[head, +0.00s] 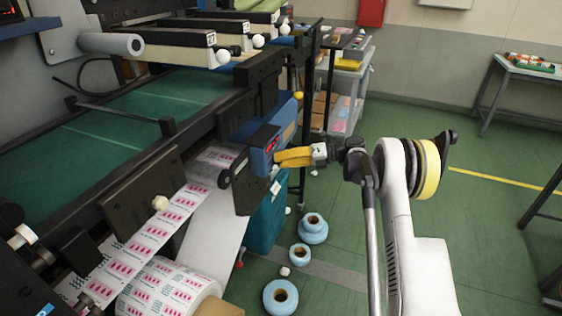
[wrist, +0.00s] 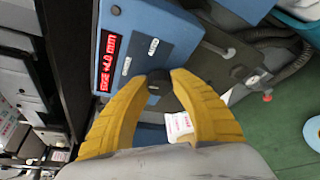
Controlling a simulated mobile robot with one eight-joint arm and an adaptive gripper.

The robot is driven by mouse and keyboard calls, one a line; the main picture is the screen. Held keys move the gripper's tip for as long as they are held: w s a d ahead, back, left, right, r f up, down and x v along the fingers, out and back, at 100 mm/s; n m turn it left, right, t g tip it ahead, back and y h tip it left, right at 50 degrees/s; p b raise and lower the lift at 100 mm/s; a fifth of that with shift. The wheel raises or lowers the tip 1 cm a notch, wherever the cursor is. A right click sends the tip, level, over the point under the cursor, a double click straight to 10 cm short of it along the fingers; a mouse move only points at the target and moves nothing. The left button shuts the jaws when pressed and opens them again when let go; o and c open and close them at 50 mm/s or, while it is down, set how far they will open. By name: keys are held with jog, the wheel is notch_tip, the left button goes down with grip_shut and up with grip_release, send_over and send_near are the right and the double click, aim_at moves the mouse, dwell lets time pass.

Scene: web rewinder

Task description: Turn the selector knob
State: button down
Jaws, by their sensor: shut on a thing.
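The selector knob (wrist: 158,83) is a small dark round knob on the face of a blue control box (wrist: 148,40). In the wrist view the two yellow fingers of my gripper (wrist: 158,88) are closed on it from both sides. In the head view my gripper (head: 278,157) reaches from the right to the blue box (head: 262,150), and the fingers hide the knob there. A red lit display (wrist: 108,62) and small labelled spots are on the box. The knob's pointer mark is too small to read.
The rewinder's dark side frame (head: 150,150) and printed label web (head: 150,235) lie to the left. A teal bin (head: 266,220) stands below the box. Several blue rolls (head: 281,297) lie on the green floor. The floor to the right is mostly free.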

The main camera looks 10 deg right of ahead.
jog(key=shift+a, duration=0.1)
jog(key=c, duration=1.1)
grip_release()
jog(key=shift+a, duration=0.1)
jog(key=shift+o, duration=0.2)
jog(key=v, duration=1.2)
jog(key=shift+r, duration=0.1)
